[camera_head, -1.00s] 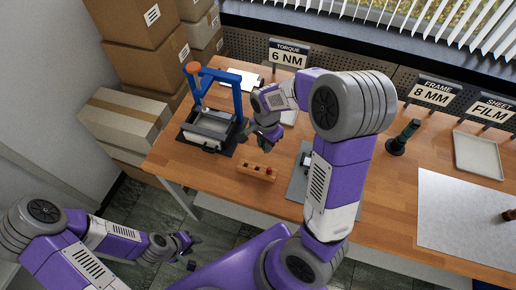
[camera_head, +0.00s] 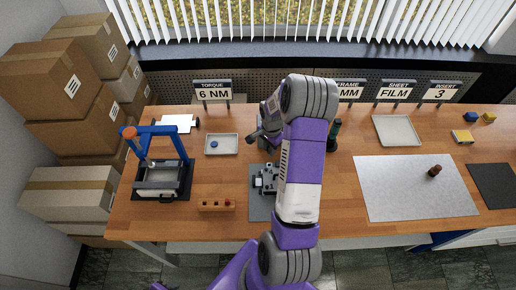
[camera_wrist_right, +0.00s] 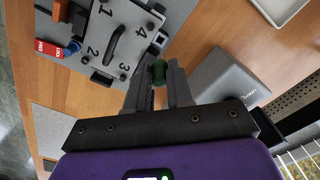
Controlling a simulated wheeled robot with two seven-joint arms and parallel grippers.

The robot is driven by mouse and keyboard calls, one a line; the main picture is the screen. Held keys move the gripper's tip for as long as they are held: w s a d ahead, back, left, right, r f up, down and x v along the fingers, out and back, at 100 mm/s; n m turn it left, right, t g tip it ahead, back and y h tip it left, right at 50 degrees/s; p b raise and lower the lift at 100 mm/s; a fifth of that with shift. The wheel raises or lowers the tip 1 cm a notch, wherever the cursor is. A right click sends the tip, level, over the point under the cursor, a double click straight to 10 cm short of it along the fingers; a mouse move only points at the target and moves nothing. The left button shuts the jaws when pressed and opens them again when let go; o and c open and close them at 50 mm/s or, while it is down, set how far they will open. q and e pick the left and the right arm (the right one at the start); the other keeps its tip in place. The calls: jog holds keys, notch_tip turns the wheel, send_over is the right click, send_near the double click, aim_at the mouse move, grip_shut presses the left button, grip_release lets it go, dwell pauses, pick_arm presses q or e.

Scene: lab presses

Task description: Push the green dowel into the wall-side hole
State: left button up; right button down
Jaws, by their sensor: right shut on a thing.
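My right gripper (camera_head: 257,138) is over the table, left of my raised forearm. In the right wrist view its fingers (camera_wrist_right: 157,78) are shut on the green dowel (camera_wrist_right: 157,70), whose end shows between the fingertips. The dowel cannot be made out in the head view. A pale plate (camera_wrist_right: 140,42) with numbers 1 to 4 and a black handle lies below and beyond the fingers, apart from the dowel. In the head view a fixture (camera_head: 264,180) stands on a grey mat, partly hidden by my arm. I cannot make out the wall-side hole. My left gripper is out of view.
A blue press (camera_head: 153,150) stands at left. A grey box (camera_wrist_right: 228,75) is right of my fingers in the wrist view.

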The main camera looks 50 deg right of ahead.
jog(key=shift+d, duration=0.1)
dwell(0.4)
jog(key=shift+f+b, duration=0.15)
jog(key=shift+b, duration=0.2)
jog(key=shift+f+b, duration=2.2)
jog(key=shift+f, duration=0.55)
jog(key=shift+f+b, duration=1.95)
jog(key=shift+f, duration=0.15)
jog(key=c, duration=0.9)
grip_release()
jog(key=shift+r+p, duration=0.3)
jog(key=shift+r, duration=3.55)
